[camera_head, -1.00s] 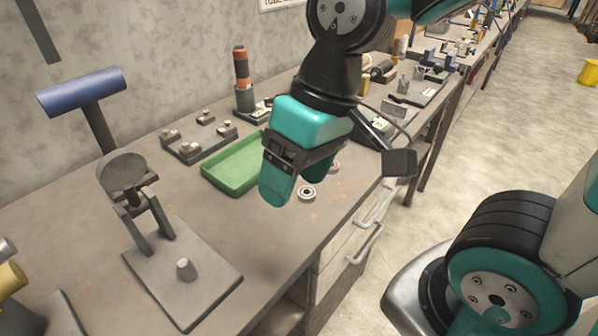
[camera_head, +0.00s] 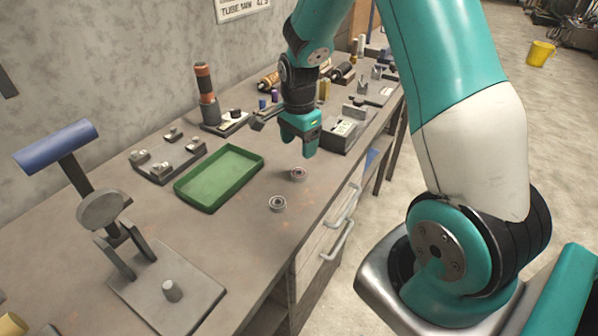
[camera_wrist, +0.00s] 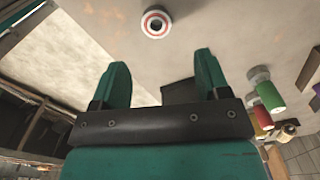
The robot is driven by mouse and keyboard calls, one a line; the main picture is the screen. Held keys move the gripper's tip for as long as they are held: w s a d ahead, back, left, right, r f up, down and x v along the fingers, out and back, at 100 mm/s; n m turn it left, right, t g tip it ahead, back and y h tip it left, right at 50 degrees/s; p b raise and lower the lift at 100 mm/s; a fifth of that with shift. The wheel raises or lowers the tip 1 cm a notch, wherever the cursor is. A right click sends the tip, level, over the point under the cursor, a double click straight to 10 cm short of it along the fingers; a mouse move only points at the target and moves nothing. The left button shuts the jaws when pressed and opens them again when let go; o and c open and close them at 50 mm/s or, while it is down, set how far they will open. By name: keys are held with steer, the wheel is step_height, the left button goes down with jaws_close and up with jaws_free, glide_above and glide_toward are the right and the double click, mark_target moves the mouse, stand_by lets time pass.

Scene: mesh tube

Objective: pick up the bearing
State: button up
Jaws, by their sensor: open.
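Two ring-shaped metal bearings lie flat on the workbench: one bearing (camera_head: 298,174) just beyond the other bearing (camera_head: 278,204). In the wrist view one bearing with a red ring (camera_wrist: 155,24) shows near the top edge, ahead of the fingertips; I cannot tell which of the two it is. My gripper (camera_head: 298,146) is open and empty, pointing down above the bench, a little beyond the farther bearing and apart from it. Its two teal fingers (camera_wrist: 160,66) stand spread in the wrist view with nothing between them.
A green tray (camera_head: 181,186) lies left of the bearings. A fixture plate (camera_head: 150,170), a stand with an orange-banded post (camera_head: 205,85) and a blue-handled press (camera_head: 110,262) stand farther left. A grey box (camera_head: 345,134) is close right of my gripper. The bench around the bearings is clear.

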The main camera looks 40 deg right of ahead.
mark_target(299, 169)
step_height(299, 169, down, 3)
steer(key=shift+f, duration=0.1)
steer(key=f, duration=0.1)
steer(key=f+p, duration=0.1)
steer(key=f, duration=0.2)
steer(key=shift+s+a+p, duration=0.2)
steer(key=shift+s+p, duration=0.05)
steer(key=shift+p, duration=0.15)
steer(key=shift+f, duration=0.55)
steer(key=c, duration=1)
steer(key=shift+r, duration=0.1)
steer(key=shift+c, duration=0.2)
